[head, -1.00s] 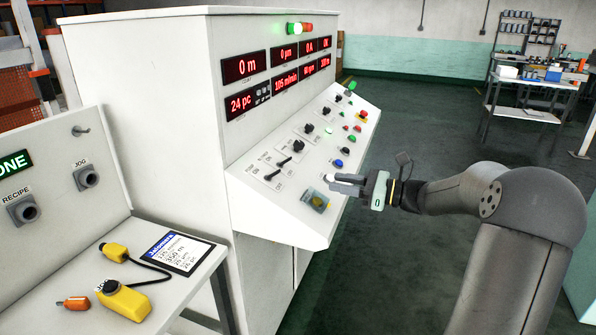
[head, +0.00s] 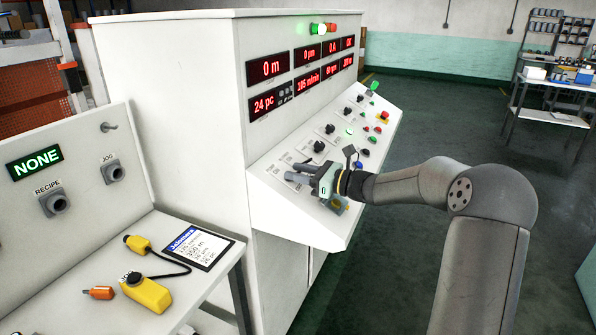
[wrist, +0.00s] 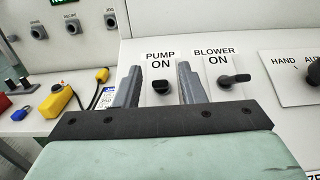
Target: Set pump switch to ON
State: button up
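The pump switch (wrist: 160,87) is a small black knob under a "PUMP ON" label on the white sloping console panel (wrist: 200,50). In the wrist view my gripper (wrist: 158,68) is open, with one grey finger on each side of the pump switch in the picture. I see gaps between the fingers and the knob and cannot tell its exact turn or the finger height over the panel. In the head view my gripper (head: 305,174) is over the lower left of the panel and hides the pump switch.
The black blower switch (wrist: 235,79) sits close to the right of the pump switch, its handle roughly sideways. Several more knobs and buttons (head: 365,141) continue up the panel. A side desk (head: 215,275) at left holds a yellow pendant (head: 147,292) and a tablet (head: 193,247).

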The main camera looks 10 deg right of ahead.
jog(key=shift+w+a, duration=0.15)
jog(key=shift+a, duration=0.05)
grip_shut()
jog(key=shift+r, duration=0.1)
